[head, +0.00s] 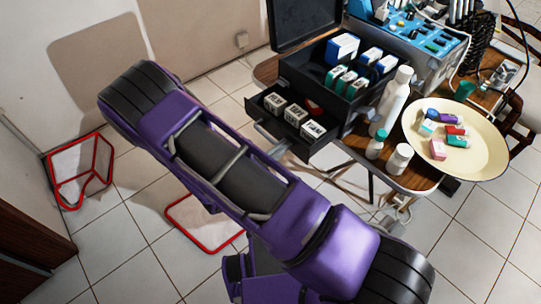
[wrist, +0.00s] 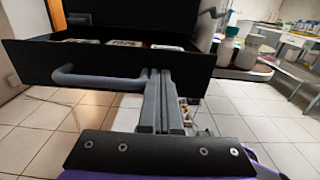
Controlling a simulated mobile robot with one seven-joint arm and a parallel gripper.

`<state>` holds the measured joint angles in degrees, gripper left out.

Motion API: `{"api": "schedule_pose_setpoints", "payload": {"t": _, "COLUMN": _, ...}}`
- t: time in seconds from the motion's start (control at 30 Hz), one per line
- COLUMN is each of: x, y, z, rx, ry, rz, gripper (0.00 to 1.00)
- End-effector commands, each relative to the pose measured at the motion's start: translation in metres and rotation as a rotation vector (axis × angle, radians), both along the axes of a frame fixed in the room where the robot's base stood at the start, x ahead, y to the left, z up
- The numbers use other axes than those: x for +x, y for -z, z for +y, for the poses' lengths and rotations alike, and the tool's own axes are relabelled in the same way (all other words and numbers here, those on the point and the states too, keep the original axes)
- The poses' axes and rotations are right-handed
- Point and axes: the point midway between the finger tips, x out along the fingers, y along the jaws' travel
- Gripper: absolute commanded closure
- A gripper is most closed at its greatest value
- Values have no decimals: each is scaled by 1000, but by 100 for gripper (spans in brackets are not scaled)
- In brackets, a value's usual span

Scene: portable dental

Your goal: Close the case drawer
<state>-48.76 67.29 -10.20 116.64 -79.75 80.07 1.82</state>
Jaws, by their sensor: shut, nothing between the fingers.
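The black case drawer (head: 323,142) is pulled out from the lower part of the black case (head: 328,95), with several small white boxes and a red item inside. In the wrist view, the drawer front (wrist: 28,62) spans the upper left, with a grey bar handle (wrist: 95,79) across it. My gripper (wrist: 158,76) is shut and empty, its fingertips up at the drawer front beside the right end of the handle. I cannot tell whether they touch it.
White bottles (head: 391,100) stand on the wooden table (head: 413,178) right of the case. A cream tray (head: 490,165) with several small boxes overhangs the table. A red-framed item (head: 80,170) stands on the tiled floor at left, near the wall.

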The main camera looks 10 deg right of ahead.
Motion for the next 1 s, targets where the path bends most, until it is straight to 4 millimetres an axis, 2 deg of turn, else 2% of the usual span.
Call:
{"api": "schedule_pose_setpoints", "payload": {"t": 0.03, "x": 7, "y": 0, "z": -12, "rx": -2, "ry": 6, "rz": -2, "gripper": 100}}
{"api": "schedule_pose_setpoints", "payload": {"t": 0.2, "x": 30, "y": 0, "z": -47, "rx": -4, "ry": 5, "rz": 0, "gripper": 100}}
{"api": "schedule_pose_setpoints", "payload": {"t": 0.5, "x": 64, "y": 0, "z": -96, "rx": -2, "ry": 3, "rz": -1, "gripper": 100}}
{"api": "schedule_pose_setpoints", "payload": {"t": 0.7, "x": 75, "y": 0, "z": -112, "rx": -2, "ry": 2, "rz": 0, "gripper": 100}}
{"api": "schedule_pose_setpoints", "payload": {"t": 1.0, "x": 81, "y": -1, "z": -120, "rx": -1, "ry": 2, "rz": -2, "gripper": 100}}
